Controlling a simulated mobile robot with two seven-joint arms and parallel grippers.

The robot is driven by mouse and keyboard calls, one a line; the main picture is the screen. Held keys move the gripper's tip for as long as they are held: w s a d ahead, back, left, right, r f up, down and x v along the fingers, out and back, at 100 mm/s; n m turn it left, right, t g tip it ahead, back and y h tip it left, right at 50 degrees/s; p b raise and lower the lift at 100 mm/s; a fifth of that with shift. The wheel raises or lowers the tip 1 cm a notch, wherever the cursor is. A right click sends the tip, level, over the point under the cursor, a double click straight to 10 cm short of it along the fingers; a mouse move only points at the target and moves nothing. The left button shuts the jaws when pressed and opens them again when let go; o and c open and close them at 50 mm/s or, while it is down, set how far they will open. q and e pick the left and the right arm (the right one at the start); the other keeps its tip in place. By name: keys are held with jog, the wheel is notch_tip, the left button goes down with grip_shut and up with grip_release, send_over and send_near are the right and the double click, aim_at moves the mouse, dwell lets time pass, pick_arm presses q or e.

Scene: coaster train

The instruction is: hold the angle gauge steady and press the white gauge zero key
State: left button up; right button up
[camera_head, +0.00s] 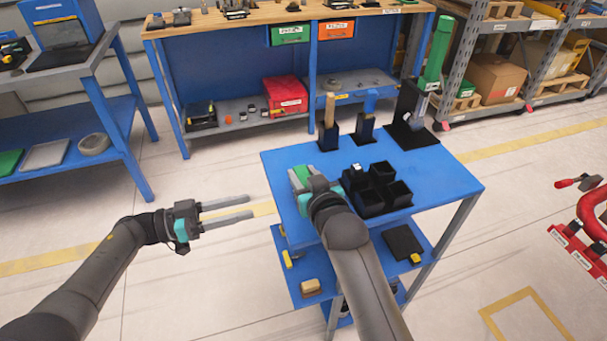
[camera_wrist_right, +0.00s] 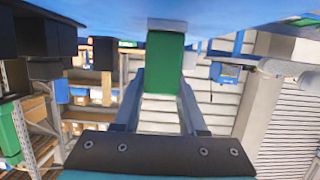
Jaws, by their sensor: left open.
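The angle gauge appears to be the green block (camera_head: 301,175) near the left end of the blue table top. In the right wrist view the green block (camera_wrist_right: 164,65) fills the gap between my right gripper's fingers, with a pale strip at its end by the table. My right gripper (camera_head: 309,181) is over the table and looks shut on this block. My wrist hides part of it in the head view. I cannot make out the white zero key. My left gripper (camera_head: 250,207) is open and empty, left of the table, over the floor.
A black several-cup holder (camera_head: 375,195) stands right of the gauge. Black holders with a wooden handle (camera_head: 329,108) and a blue handle (camera_head: 369,102) stand behind. A green-topped tool (camera_head: 437,50) stands at the back corner. The table's right front is clear.

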grip_shut()
pick_arm(q)
jog(key=shift+c, duration=0.2)
jog(key=shift+r, duration=0.2)
jog(key=c, duration=0.3)
jog(key=shift+r+m+g+y, duration=0.6)
jog(key=shift+r+g+y, duration=0.2)
jog(key=shift+r+y, duration=0.15)
grip_shut()
jog(key=shift+w+d+f+m+y, duration=0.1)
jog(key=shift+w+d+y, duration=0.4)
jog(key=shift+d, duration=0.8)
jog(key=shift+w+d+f+m+y, duration=0.1)
jog(key=shift+w+d+y, duration=0.35)
jog(key=shift+d, duration=0.85)
jog(key=shift+w+d+m+y, duration=0.1)
jog(key=shift+w+d+y, duration=0.4)
jog(key=shift+d, duration=0.8)
jog(key=shift+s, duration=0.15)
